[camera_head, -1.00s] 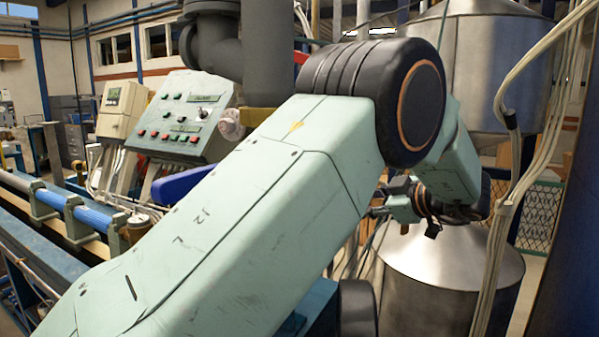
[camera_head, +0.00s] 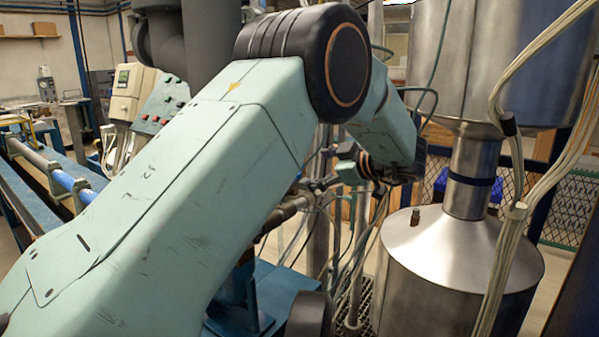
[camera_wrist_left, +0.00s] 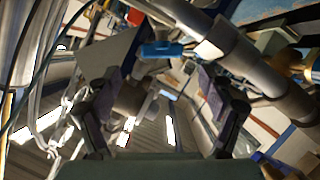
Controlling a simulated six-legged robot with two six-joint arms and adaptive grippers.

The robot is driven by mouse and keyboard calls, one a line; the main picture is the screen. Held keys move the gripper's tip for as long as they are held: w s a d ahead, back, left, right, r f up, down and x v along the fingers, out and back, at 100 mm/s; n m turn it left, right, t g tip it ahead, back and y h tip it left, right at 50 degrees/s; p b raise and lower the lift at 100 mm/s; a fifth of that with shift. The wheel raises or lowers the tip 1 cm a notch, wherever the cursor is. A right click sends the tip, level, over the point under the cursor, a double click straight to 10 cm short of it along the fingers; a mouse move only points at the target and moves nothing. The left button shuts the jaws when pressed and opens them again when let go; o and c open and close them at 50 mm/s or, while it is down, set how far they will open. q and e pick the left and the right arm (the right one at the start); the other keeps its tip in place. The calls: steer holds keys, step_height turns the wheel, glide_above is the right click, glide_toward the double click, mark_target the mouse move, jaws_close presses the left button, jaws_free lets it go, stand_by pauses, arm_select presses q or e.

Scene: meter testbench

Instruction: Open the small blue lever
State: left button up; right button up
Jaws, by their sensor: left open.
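The small blue lever (camera_wrist_left: 162,49) shows in the left wrist view, above the middle, beside a grey pipe. My left gripper (camera_wrist_left: 160,84) is open, with one dark-padded finger on each side of the picture. The lever appears between and beyond the fingertips, with no visible contact. In the head view my left gripper (camera_head: 337,168) is small and partly hidden by its own wrist, left of the metal tank's neck. I cannot make out the lever in the head view. My right gripper is not in view.
A metal tank (camera_head: 440,262) stands right of the gripper, with pale hanging cables (camera_head: 515,170) in front. Pipes (camera_head: 290,208) and thin cables crowd the space below the gripper. A control panel (camera_head: 160,105) stands at the back left, partly hidden by my left arm.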

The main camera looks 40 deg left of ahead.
mark_target(298, 171)
arm_select(q)
steer(key=x, duration=0.6)
steer(key=shift+s+a+f, duration=0.1)
steer(key=shift+f, duration=0.1)
steer(key=shift+a+f, duration=0.15)
steer(key=shift+a, duration=0.4)
steer(key=shift+a+f, duration=0.15)
steer(key=shift+a, duration=0.35)
steer(key=shift+d, duration=0.35)
steer(key=c, duration=0.5)
steer(key=shift+a, duration=0.1)
steer(key=c, duration=0.7)
steer(key=shift+o, duration=0.2)
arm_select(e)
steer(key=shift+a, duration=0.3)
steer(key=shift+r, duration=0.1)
